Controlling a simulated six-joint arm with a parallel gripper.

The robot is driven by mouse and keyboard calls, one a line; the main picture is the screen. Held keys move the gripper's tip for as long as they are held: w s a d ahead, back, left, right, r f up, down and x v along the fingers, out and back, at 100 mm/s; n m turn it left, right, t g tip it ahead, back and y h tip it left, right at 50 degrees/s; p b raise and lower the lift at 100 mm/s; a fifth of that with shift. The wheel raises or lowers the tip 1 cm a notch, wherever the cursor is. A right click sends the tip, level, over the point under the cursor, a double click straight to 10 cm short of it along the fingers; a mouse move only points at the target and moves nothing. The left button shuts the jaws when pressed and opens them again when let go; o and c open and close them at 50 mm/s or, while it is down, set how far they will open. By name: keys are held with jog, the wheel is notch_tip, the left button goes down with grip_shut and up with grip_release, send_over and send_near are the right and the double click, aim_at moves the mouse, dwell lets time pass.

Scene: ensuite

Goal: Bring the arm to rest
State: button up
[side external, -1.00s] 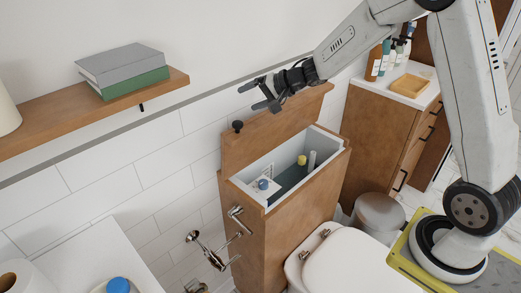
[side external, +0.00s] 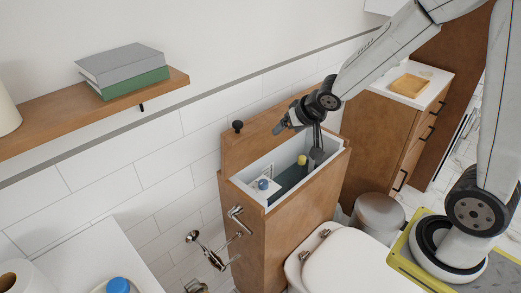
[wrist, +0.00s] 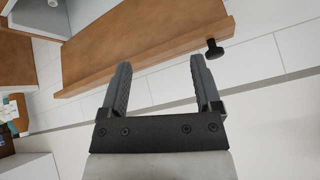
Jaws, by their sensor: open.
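My gripper (side external: 298,143) is above the right part of the open cistern box in the side external view. Its two dark fingers are spread apart. In the wrist view my gripper (wrist: 160,65) is open, with nothing between its fingers. A wooden panel (wrist: 150,40) lies beyond the fingers there, with a black knob (wrist: 213,50) at its right end. My arm comes in from the upper right, bent downward at the wrist.
The open wooden cistern box (side external: 292,228) holds a blue-capped part (side external: 263,184) and a yellow-capped part (side external: 302,160). A shelf (side external: 30,135) with books (side external: 125,70) is at left. A toilet lid (side external: 350,265) and bin (side external: 379,212) stand nearby. A cabinet (side external: 370,140) holds a yellow tray (side external: 411,84).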

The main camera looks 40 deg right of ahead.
jog(key=s+a+f+n+g, duration=0.2)
jog(key=s, duration=0.4)
jog(key=s+a+f+n+g, duration=0.1)
jog(key=s+n+g, duration=0.1)
jog(key=s, duration=0.5)
jog(key=shift+s+a+f+g+y, duration=0.2)
jog(key=shift+a+f+g+y, duration=0.1)
jog(key=shift+a+f+g, duration=0.15)
jog(key=shift+r, duration=0.1)
dwell(0.6)
